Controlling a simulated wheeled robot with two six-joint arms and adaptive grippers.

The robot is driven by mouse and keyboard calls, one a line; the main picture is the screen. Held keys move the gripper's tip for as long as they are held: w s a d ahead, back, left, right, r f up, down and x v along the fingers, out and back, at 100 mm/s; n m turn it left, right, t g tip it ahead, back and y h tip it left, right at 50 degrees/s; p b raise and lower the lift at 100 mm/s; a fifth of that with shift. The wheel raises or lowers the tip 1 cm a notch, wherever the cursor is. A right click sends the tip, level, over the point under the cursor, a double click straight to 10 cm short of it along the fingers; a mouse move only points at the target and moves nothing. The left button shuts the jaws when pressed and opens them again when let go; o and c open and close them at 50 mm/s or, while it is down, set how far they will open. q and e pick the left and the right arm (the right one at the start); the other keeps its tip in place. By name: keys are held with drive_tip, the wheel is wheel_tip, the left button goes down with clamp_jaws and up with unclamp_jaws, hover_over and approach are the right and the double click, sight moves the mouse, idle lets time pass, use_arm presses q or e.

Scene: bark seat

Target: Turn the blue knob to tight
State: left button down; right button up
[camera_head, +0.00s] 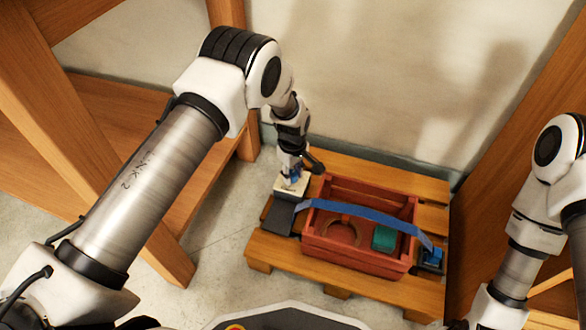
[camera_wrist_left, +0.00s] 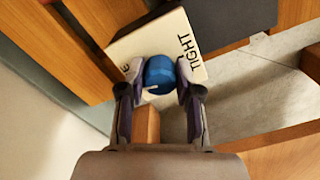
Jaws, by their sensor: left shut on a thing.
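The blue knob (camera_wrist_left: 160,75) sits on a pale panel (camera_wrist_left: 200,62) that bears the word TIGHT on its right side in the left wrist view. Another label on the panel's left is mostly hidden. A small white mark shows at the knob's lower left edge. My left gripper (camera_wrist_left: 160,87) is shut on the knob, one finger on each side. In the head view my left gripper (camera_head: 292,168) reaches down to the panel (camera_head: 293,185), and the knob is mostly covered there. My right arm is at the right edge, its gripper out of the picture.
A red crate (camera_head: 312,250) stands on a wooden pallet (camera_head: 300,272), with a teal object (camera_head: 384,238) and a ring-shaped brown object (camera_head: 342,231) inside. A blue strap (camera_head: 365,214) arches over it to a blue buckle (camera_head: 431,259). Wooden posts flank the pallet; a wall stands behind.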

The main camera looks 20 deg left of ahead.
use_arm(q)
drive_tip(key=m+p, duration=0.2)
drive_tip(key=shift+r+m+p, duration=0.25)
drive_tip(key=shift+m+p, duration=0.05)
drive_tip(key=shift+m, duration=0.1)
drive_tip(key=m+p, duration=0.2)
drive_tip(key=m, duration=0.1)
drive_tip(key=shift+s+f+m, duration=0.1)
drive_tip(key=shift+m, duration=0.2)
drive_tip(key=m+p, duration=0.2)
drive_tip(key=m, duration=0.2)
drive_tip(key=shift+a+m, duration=0.1)
drive_tip(key=shift+m, duration=0.2)
drive_tip(key=m+p, duration=0.1)
drive_tip(key=m, duration=0.3)
drive_tip(key=shift+f+p, duration=0.1)
drive_tip(key=shift+p, duration=0.2)
drive_tip(key=m, duration=0.5)
drive_tip(key=shift+a+p, duration=0.1)
drive_tip(key=shift+p, duration=0.3)
drive_tip(key=m, duration=0.4)
drive_tip(key=shift+m, duration=0.3)
drive_tip(key=m, duration=0.4)
drive_tip(key=shift+p, duration=0.4)
drive_tip(key=shift+w+m, duration=0.2)
drive_tip(key=shift+m, duration=2.3)
